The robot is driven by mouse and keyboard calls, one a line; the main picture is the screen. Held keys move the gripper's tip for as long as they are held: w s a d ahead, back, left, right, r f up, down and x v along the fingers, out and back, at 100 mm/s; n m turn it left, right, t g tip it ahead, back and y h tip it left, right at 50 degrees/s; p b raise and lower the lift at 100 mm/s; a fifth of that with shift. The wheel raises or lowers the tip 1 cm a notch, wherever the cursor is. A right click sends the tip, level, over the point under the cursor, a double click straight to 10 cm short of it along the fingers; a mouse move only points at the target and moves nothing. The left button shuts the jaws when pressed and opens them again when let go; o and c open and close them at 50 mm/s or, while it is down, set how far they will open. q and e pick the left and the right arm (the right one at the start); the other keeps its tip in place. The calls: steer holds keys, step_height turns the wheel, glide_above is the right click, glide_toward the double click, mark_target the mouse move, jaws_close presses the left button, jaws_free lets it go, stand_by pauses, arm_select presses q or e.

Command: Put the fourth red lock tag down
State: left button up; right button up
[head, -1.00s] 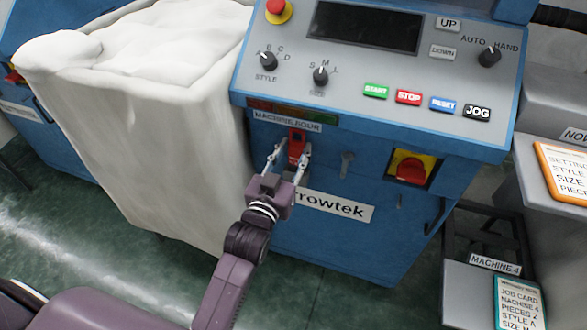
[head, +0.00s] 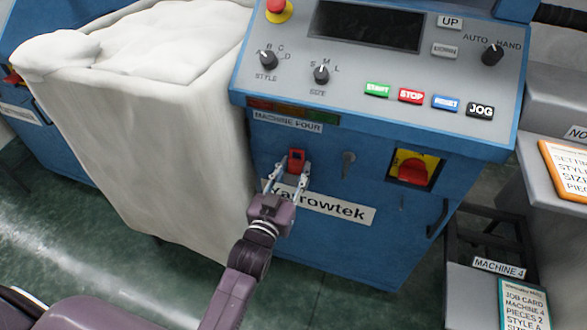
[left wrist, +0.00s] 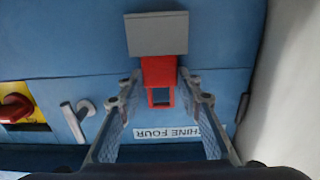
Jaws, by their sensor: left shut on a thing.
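The red lock tag (head: 296,161) is held between the fingers of my left gripper (head: 288,172), in front of the blue machine front below the MACHINE FOUR label (head: 288,122). In the left wrist view the red tag (left wrist: 158,72) shows between the two finger pads (left wrist: 160,88), with a grey block (left wrist: 157,34) right beside it. I cannot tell whether the tag touches the machine. My right gripper is not in view.
A red switch on a yellow plate (head: 413,169) and a small grey handle (head: 347,164) are to the right of the tag. The control panel (head: 400,75) juts out above. A large pale sack-like bin (head: 150,150) stands close on the left.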

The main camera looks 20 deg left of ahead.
arm_select(q)
steer(key=o, duration=1.1)
steer(key=shift+o, duration=0.2)
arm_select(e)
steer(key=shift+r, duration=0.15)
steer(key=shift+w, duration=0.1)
arm_select(q)
steer(key=s+p, duration=0.1)
steer(key=s, duration=1.1)
steer(key=s+f+m+g, duration=0.1)
steer(key=s+f+g, duration=0.35)
steer(key=f, duration=0.85)
steer(key=s+f+g, duration=0.3)
steer(key=f+g, duration=0.2)
steer(key=f, duration=0.8)
steer(key=s+a+f+g, duration=0.3)
steer(key=s+f+g, duration=0.3)
steer(key=s+f, duration=0.6)
steer(key=shift+s+a+f+m, duration=0.15)
steer(key=shift+s+f+m, duration=0.25)
steer(key=shift+s, duration=0.5)
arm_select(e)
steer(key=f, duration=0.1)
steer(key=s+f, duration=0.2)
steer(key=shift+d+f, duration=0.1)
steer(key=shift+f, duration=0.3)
